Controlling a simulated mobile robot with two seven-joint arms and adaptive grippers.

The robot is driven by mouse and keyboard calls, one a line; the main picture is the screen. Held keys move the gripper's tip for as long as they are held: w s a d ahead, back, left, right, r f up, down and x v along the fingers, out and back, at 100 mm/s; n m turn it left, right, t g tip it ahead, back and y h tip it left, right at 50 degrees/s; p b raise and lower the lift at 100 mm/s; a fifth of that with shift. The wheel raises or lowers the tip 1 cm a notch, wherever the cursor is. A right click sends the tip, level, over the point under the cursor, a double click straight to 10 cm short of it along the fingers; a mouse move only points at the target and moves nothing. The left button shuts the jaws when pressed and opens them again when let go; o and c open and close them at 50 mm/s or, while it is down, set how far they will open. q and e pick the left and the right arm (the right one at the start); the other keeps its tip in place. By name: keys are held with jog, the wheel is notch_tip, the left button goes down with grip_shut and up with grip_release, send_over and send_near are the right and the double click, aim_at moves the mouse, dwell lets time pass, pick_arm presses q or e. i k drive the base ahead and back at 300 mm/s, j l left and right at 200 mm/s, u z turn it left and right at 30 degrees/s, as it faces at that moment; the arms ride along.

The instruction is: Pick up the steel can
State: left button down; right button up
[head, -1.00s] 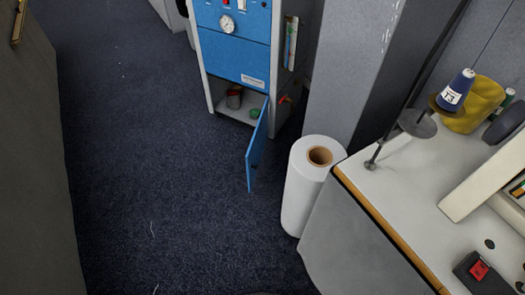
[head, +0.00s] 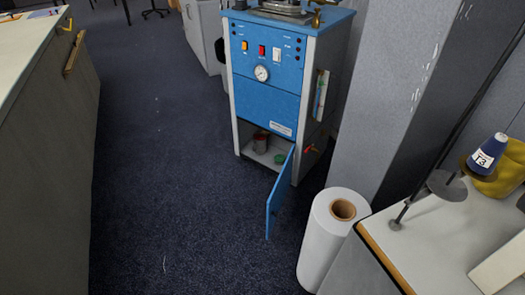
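A small can (head: 261,141), greyish with a reddish part, stands inside the open lower compartment of the blue cabinet (head: 270,104). It is small in the head view and its details are hard to make out. A green round item (head: 279,158) lies on the compartment floor to its right. The compartment's blue door (head: 279,196) stands swung open toward me on the right side. Neither of my grippers is in view.
A white roll (head: 325,240) stands on the floor in front of a grey pillar, beside the white-topped table (head: 430,235) at right. A grey counter (head: 50,170) runs along the left. The dark carpet (head: 180,210) between is clear.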

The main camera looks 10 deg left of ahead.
aim_at(259, 145)
jog(key=i+j+z, duration=0.1)
jog(key=z, duration=0.7)
jog(key=i+j+z, duration=0.2)
jog(key=j+z, duration=0.15)
jog(key=j, duration=0.45)
jog(key=i+j+z, duration=0.15)
jog(key=j+z, duration=0.2)
jog(key=j, duration=0.45)
jog(key=j+z, duration=0.3)
jog(key=j, duration=0.5)
